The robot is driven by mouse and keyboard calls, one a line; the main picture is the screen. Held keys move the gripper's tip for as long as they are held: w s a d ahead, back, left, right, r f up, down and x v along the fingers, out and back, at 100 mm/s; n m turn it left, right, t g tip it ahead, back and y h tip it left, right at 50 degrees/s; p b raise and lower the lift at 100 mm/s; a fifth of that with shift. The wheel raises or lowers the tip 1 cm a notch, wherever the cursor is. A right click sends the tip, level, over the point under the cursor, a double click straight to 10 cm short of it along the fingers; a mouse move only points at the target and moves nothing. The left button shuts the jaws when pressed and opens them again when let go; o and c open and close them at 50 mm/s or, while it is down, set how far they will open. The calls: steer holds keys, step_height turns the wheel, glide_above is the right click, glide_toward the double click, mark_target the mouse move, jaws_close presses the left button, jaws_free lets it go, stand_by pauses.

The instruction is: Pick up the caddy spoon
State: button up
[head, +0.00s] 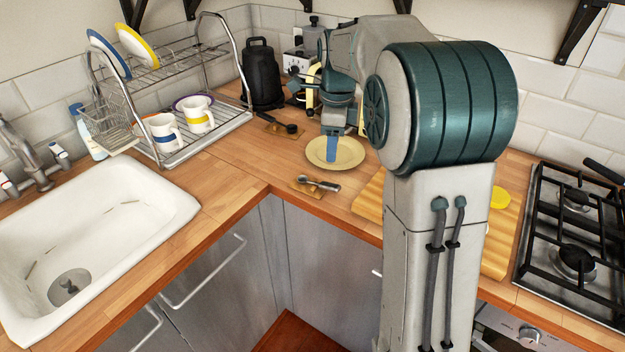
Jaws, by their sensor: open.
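My gripper (332,150) points down over the pale yellow plate (350,160), its blue fingers showing near the plate's left side. It is open, and nothing shows between the fingers. A small silver and dark utensil (320,183) lies on a small brown mat in front of the plate, near the counter's front edge. A dark, spoon-like utensil (290,128) lies on another small brown mat behind and left of the plate. Both are too small to tell for certain which is the caddy spoon. My gripper is apart from both.
A dish rack (205,130) with mugs and plates stands at left, behind the white sink (95,240). A black kettle-like container (262,75) stands in the corner. A wooden board (370,203) lies partly behind my arm, with a gas hob (575,245) at right.

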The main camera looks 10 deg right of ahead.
steer(key=w+f+m, duration=0.2)
steer(key=w+m, duration=0.2)
steer(key=w, duration=0.1)
glide_above(328, 184)
steer(key=shift+m+g, duration=0.3)
steer(key=f, duration=0.8)
steer(key=shift+w+a+f, duration=0.1)
steer(key=shift+w+f, duration=0.1)
steer(key=shift+f, duration=0.1)
steer(key=shift+s+f+p, duration=0.15)
steer(key=shift+f+p, duration=0.6)
steer(key=shift+f, duration=1.95)
jaws_close()
